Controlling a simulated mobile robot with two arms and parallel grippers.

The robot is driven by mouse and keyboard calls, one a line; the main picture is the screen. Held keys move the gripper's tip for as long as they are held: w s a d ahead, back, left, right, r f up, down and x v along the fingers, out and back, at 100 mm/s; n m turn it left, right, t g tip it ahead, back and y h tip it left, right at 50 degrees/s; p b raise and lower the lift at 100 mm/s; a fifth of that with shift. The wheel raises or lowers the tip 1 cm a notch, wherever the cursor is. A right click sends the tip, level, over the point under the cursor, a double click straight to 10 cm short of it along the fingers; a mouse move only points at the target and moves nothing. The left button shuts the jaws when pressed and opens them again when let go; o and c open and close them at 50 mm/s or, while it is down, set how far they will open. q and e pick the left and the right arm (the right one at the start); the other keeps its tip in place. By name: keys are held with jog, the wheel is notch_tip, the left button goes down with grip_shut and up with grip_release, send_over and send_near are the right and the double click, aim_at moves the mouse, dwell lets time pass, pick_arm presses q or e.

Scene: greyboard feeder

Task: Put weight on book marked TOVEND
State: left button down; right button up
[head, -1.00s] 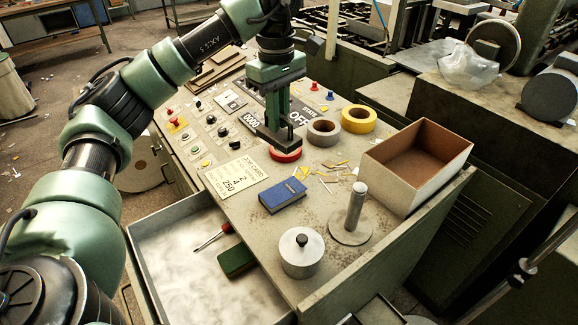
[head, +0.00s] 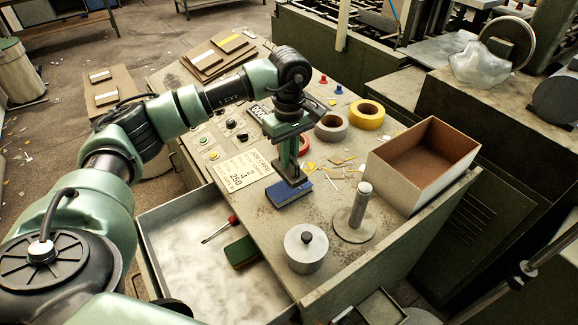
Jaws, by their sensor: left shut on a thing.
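My left gripper (head: 291,163) comes down from above, shut on a dark block-like piece (head: 293,179), probably a weight; its outline merges with the fingertips. This piece is over the far edge of the blue book (head: 288,197), which lies flat on the bench. I cannot tell whether it touches the cover. A green book (head: 240,252) lies in the open drawer. No title is readable on either book. A silver cylinder with a black knob (head: 305,252) and a metal post on a round base (head: 353,216) stand in front. My right gripper is not in view.
An open cardboard-lined box (head: 422,165) stands on the right of the bench. Tape rolls, grey (head: 331,127) and yellow (head: 368,114), lie behind, with a red one (head: 304,145) partly hidden. A screwdriver (head: 219,229) lies in the drawer (head: 190,280). Paper scraps lie right of the blue book.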

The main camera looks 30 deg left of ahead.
aim_at(289, 171)
pick_arm(q)
jog(key=shift+w+f+p, duration=0.1)
jog(key=shift+f+p, duration=0.55)
jog(key=shift+f, duration=1.7)
jog(key=shift+f, duration=0.1)
jog(key=c, duration=1.5)
grip_release()
